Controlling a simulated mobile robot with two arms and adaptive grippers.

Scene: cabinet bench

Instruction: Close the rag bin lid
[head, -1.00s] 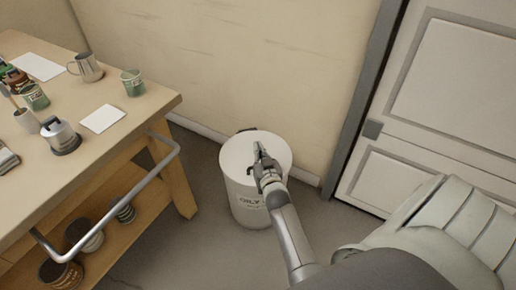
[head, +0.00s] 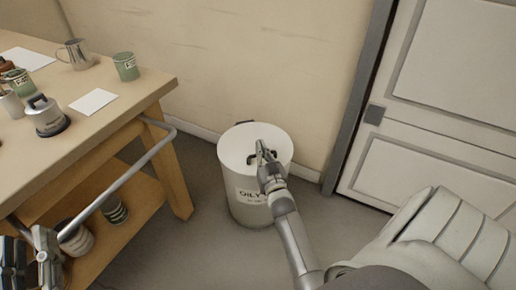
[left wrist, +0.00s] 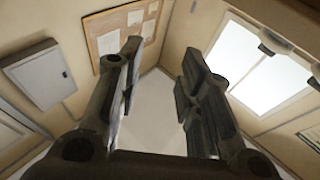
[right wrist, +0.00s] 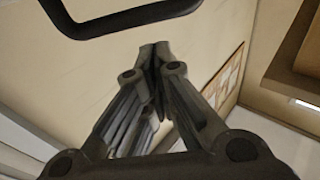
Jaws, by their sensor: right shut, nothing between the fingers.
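The rag bin (head: 252,208) is a white cylinder with a dark "OILY" label, standing on the floor by the wall. Its white lid (head: 237,145) appears to lie flat across the top, with a dark hinge at the back rim; I cannot tell if any gap is left. My right gripper (head: 261,147) is shut and empty, over the lid beside its dark handle. In the right wrist view its fingertips (right wrist: 154,48) are together, below a black handle loop (right wrist: 130,22). My left gripper (head: 28,245) is at the lower left by the bench; its fingers (left wrist: 157,65) are apart and empty.
A panelled white door (head: 440,60) is at right. Bare floor surrounds the bin's front.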

